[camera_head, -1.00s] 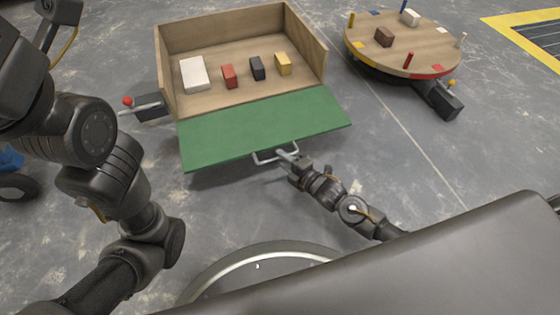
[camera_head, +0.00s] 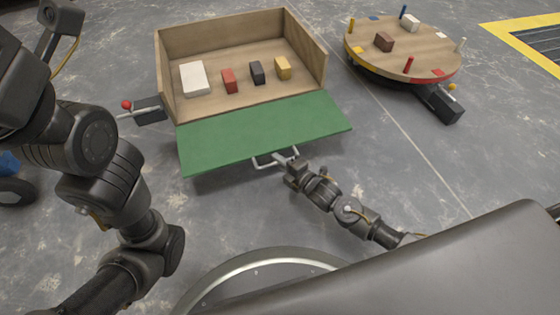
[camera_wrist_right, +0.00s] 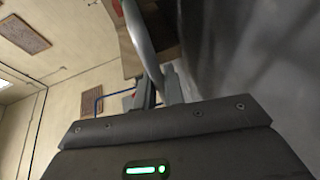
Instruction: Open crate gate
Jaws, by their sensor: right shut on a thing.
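The wooden crate (camera_head: 235,36) stands open-topped on the floor. Its green gate (camera_head: 262,132) is folded down toward me, sloping out from the crate's near side. A pale metal handle (camera_head: 262,162) sits on the gate's front edge. My right gripper (camera_head: 284,159) is shut on this handle. In the right wrist view the handle (camera_wrist_right: 147,45) runs as a curved bar between the fingers of my right gripper (camera_wrist_right: 158,88). My left arm fills the left of the head view, but its gripper does not show clearly.
Inside the crate lie a white block (camera_head: 195,78), a red block (camera_head: 229,81), a black block (camera_head: 257,72) and a yellow block (camera_head: 283,68). A red-knobbed lever (camera_head: 127,105) is left of the crate. A round turntable (camera_head: 425,59) stands right. Floor between is clear.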

